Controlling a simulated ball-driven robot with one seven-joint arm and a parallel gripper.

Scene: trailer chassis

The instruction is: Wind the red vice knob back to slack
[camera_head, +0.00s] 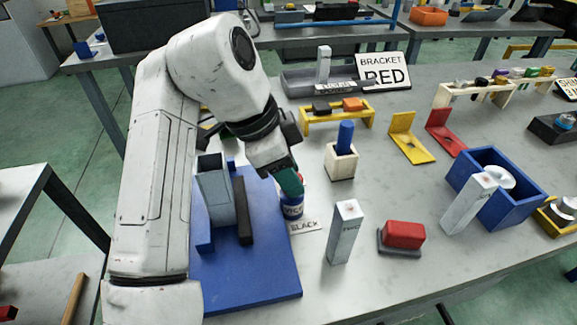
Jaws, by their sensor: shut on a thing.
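The vice stands on a blue base plate (255,279), with a grey channel-shaped part (214,190) and a dark upright bar (243,212) beside it. Right of the bar is a short blue post (292,212) with a white VICE label. A little red of the vice knob (302,179) shows at its top. My gripper (289,184) points down onto this knob and is shut on it; green finger parts cover most of it. A small SLACK plate (306,227) lies at the foot of the post. The knob's turn angle cannot be told.
A grey upright block (345,233) and a red block on a dark base (403,235) stand to the right. Behind are a wooden holder with a blue peg (345,136), a yellow rack (337,117) and yellow and red brackets. A blue bin (507,203) stands farther right.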

